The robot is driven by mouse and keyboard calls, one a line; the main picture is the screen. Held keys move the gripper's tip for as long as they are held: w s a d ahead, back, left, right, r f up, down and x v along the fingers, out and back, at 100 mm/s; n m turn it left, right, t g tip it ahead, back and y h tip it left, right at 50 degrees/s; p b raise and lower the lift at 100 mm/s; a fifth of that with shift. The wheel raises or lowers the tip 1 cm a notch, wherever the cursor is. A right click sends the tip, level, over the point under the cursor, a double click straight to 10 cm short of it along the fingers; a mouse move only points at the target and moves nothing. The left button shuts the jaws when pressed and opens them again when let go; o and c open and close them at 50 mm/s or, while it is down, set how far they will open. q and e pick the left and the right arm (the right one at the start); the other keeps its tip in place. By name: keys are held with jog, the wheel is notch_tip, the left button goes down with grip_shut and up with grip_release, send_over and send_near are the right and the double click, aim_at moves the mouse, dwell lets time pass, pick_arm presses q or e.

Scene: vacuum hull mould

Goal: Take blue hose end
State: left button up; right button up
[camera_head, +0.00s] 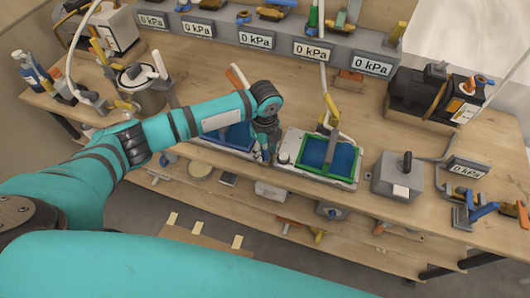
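My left gripper (264,149) points down at the front edge of the wooden bench. It is beside a mould with a blue bed (238,138), which my arm partly covers. Its fingers are small and dark, and I cannot tell whether they are open or hold anything. I cannot make out a blue hose end for sure. A blue fitting (482,211) lies at the bench's right end, well away from the gripper. My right gripper is out of view.
A second mould with a green frame (327,156) stands just right of my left gripper. A grey box with a black lever (399,176) is farther right. Gauges reading 0 kPa (312,51) line the back. A lower shelf (350,228) holds loose parts.

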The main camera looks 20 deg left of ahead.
pick_arm(q)
grip_shut()
